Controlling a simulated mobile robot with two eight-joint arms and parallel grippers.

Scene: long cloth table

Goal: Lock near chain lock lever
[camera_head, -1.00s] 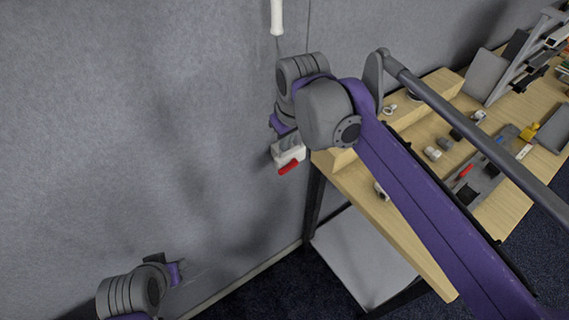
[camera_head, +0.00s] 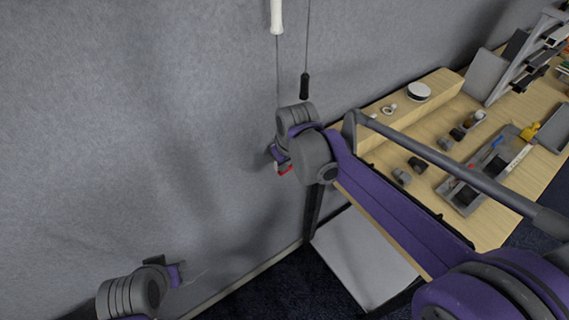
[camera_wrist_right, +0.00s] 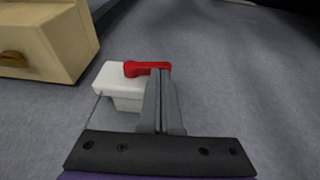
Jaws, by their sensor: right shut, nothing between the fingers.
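The chain lock is a small white box (camera_wrist_right: 118,82) on the grey wall in the right wrist view. Its red lever (camera_wrist_right: 148,69) points right from the top of the box, past its edge. My right gripper (camera_wrist_right: 161,72) is shut and empty, its fingertips overlapping the lever's right part; I cannot tell if they touch it. In the head view, a bit of the red lever (camera_head: 285,169) shows below my right gripper (camera_head: 279,158), and the box is mostly hidden by my arm. My left gripper (camera_head: 176,273) is low at the left, away from the lock, its fingers unclear.
A wooden table (camera_head: 480,225) stands right of the lock, with a tray (camera_head: 470,190) and small parts. A wooden block (camera_wrist_right: 42,38) is left of the lock in the wrist view. A white handle (camera_head: 277,16) and a black handle (camera_head: 304,86) hang on cords above.

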